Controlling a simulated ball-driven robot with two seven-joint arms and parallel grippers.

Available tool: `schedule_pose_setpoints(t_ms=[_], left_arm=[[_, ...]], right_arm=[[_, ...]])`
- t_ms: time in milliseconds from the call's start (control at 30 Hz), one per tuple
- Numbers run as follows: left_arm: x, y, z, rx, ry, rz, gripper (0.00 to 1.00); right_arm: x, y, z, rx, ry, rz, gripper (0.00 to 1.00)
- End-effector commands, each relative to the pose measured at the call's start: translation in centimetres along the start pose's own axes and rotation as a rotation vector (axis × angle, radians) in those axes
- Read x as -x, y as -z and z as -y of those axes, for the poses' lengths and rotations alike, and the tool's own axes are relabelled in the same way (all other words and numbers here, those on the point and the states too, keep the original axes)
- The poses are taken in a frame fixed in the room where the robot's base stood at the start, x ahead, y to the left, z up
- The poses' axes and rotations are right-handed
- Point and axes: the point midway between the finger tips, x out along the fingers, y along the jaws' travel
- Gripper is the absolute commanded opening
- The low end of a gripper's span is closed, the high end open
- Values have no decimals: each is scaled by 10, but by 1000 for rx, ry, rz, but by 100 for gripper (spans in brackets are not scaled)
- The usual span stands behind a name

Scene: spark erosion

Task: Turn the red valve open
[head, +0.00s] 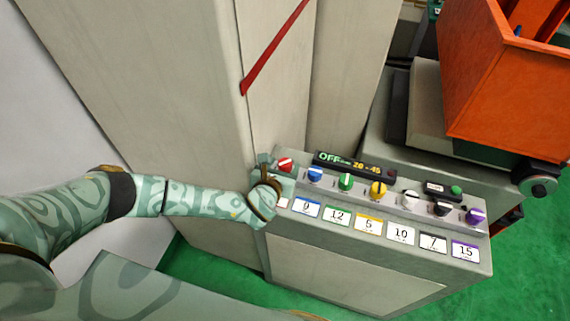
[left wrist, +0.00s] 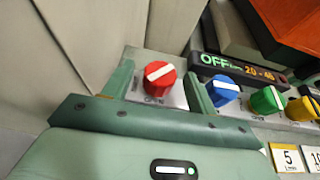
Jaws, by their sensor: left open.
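The red valve (head: 285,164) is a round red knob with a white bar at the left end of the panel's row of knobs. In the left wrist view the red valve (left wrist: 160,80) stands between the two fingers, its white bar slanting up to the right. My left gripper (head: 272,174) is at the panel's left end, next to the red valve. In the left wrist view the left gripper (left wrist: 160,85) is open, with a finger on each side of the knob and gaps visible. A label below the knob is partly hidden. My right gripper is not in view.
A blue knob (head: 315,174) sits just right of the red one, close to the right finger. Green (head: 346,182), yellow (head: 378,189) and other knobs follow. A display (head: 354,164) reads OFF and 20-45. A tall beige cabinet (head: 150,90) stands behind. An orange bin (head: 490,80) is at the upper right.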

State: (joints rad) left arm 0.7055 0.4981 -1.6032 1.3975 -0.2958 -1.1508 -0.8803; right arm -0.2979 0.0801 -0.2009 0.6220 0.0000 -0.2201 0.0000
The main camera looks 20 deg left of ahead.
Motion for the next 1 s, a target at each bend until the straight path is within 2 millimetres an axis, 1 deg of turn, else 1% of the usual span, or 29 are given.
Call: schedule_pose_setpoints(t_ms=[33, 167, 467, 500, 567, 600, 633, 667, 867, 1000], left_arm=[[-8, 1, 1, 0, 1, 1, 58], [-18, 1, 0, 0, 0, 0, 58], [-21, 0, 0, 1, 1, -1, 58], [-21, 0, 0, 1, 1, -1, 52], [-21, 0, 0, 1, 1, -1, 36], [-21, 0, 0, 1, 1, -1, 24], [-21, 0, 0, 1, 1, -1, 16], [-21, 0, 0, 1, 1, -1, 13], [-20, 0, 1, 4, -6, -1, 13], [-20, 0, 1, 19, -41, -2, 13]], right_arm=[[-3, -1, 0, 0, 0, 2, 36], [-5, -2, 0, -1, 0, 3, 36], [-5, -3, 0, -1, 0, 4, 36], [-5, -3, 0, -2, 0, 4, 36], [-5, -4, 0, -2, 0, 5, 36], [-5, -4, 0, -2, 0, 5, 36], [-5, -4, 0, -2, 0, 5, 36], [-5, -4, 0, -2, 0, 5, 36], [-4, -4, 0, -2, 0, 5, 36], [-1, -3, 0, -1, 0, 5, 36]])
